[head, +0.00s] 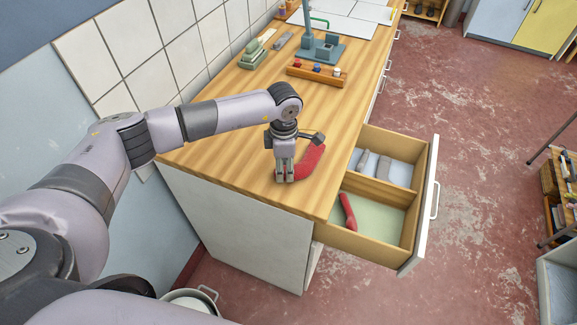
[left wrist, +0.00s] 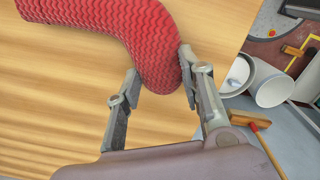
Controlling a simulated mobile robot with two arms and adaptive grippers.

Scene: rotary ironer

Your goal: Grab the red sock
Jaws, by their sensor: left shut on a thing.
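A red, ribbed sock (head: 313,161) lies curved on the wooden counter near its front end. In the left wrist view the sock (left wrist: 110,25) runs from the upper left, and its end bends down between the fingers. My left gripper (head: 285,178) points down at the counter and is shut on that end of the sock. In the left wrist view the right finger of the gripper (left wrist: 157,85) touches the sock. A second red sock-like piece (head: 348,211) lies in the open drawer's near compartment. My right gripper is not in view.
The open drawer (head: 424,200) juts out to the right, with grey pieces (head: 372,165) in its far compartment. A wooden block with coloured parts (head: 316,75) and a grey-blue stand (head: 322,48) are farther back. A tiled wall (head: 126,55) borders the left.

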